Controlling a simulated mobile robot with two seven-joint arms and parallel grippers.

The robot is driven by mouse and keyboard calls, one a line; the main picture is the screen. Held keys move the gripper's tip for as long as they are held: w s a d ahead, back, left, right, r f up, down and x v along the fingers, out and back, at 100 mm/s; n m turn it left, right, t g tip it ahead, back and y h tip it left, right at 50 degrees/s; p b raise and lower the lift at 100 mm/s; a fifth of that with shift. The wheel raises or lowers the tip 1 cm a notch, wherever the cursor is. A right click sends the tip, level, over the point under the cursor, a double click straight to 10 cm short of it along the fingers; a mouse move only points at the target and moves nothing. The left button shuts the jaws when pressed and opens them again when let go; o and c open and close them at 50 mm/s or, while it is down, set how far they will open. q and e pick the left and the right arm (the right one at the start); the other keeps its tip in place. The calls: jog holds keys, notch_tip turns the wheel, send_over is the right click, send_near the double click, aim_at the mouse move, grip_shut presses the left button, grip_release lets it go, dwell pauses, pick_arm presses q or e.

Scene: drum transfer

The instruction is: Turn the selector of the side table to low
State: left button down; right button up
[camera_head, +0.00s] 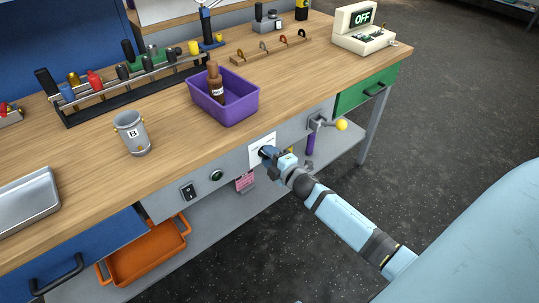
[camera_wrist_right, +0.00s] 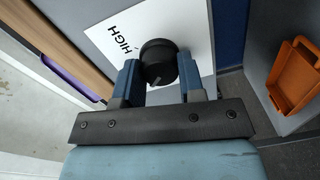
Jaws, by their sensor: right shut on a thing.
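The selector is a round black knob (camera_wrist_right: 158,58) on a white plate (camera_head: 258,141) fixed to the grey front panel of the wooden-topped table (camera_head: 170,165). In the right wrist view the plate (camera_wrist_right: 190,22) shows the word HIGH to the left of the knob; no LOW label can be made out. My right gripper (camera_head: 266,152) is at the plate, and in the wrist view its two blue fingers (camera_wrist_right: 160,78) are closed on either side of the knob. The gripper hides most of the knob in the head view. My left gripper is not in view.
Beside the plate are a lever with a yellow ball (camera_head: 341,125), a green round button (camera_head: 216,175) and a black switch (camera_head: 188,191). A purple bin (camera_head: 238,110) holding a brown bottle and a cup marked B (camera_head: 133,138) stand above. An orange tray (camera_head: 145,262) sits below.

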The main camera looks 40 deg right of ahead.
jog(key=shift+n, duration=0.5)
jog(key=o, duration=0.9)
pick_arm(q)
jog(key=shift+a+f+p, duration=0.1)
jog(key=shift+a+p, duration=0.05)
jog(key=shift+p, duration=0.65)
pick_arm(e)
jog(key=shift+s+d+r, duration=0.1)
jog(key=shift+s+d, duration=0.05)
jog(key=shift+s, duration=2.15)
jog(key=shift+s+d+r, duration=0.1)
jog(key=shift+s+d, duration=0.1)
jog(key=shift+s, duration=2.1)
jog(key=shift+s+d+r, duration=0.1)
jog(key=shift+s+d, duration=0.05)
jog(key=shift+s, duration=2.15)
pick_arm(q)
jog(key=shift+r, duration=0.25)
